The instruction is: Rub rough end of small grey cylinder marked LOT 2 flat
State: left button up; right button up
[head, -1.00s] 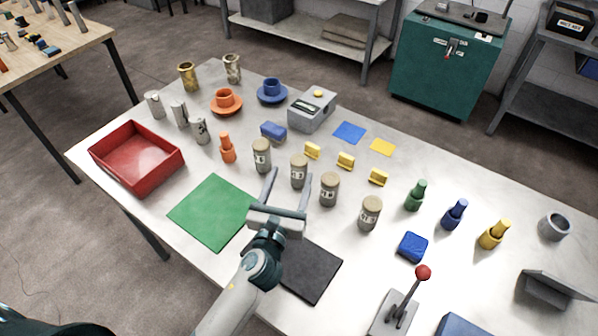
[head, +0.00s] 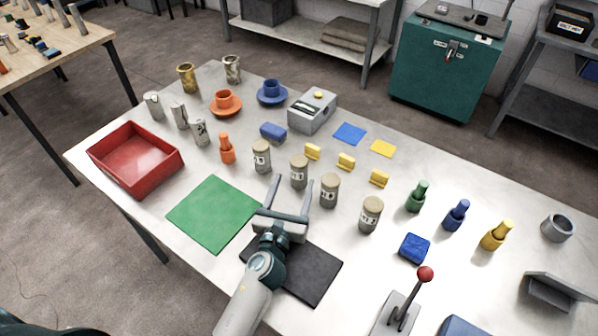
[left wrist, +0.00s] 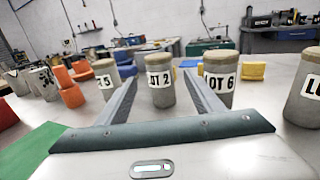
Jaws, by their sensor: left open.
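The small grey cylinder marked LOT 2 (head: 299,174) stands upright on the table, second from the left in a row of similar labelled cylinders. Its top is tan-brown; its underside is hidden. In the left wrist view the LOT 2 cylinder (left wrist: 160,82) appears centred between my finger ends, its label facing me. My left gripper (head: 293,181) is open and empty, its fingers pointing at that cylinder from the near side. I cannot tell whether the tips reach beside it. A flat dark mat (head: 312,272) lies partly under my left arm in the head view.
Neighbouring cylinders stand close: one at left (head: 261,157), one marked LOT 6 (left wrist: 220,80) and another at right (head: 371,214). A green mat (head: 213,213) and red tray (head: 130,165) lie left. A blue block (head: 414,248) and red-knobbed lever (head: 425,274) are at right.

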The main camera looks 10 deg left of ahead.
aim_at(297, 171)
pick_arm(q)
jog(key=w, duration=0.5)
jog(key=shift+w+p, duration=0.1)
jog(key=shift+p, duration=0.3)
jog(key=c, duration=1.5)
jog(key=shift+r, duration=0.15)
jog(key=shift+r+p, duration=0.4)
jog(key=shift+r, duration=0.2)
notch_tip(297, 171, up, 9)
jog(key=shift+f+p, duration=0.2)
jog(key=shift+p, duration=0.8)
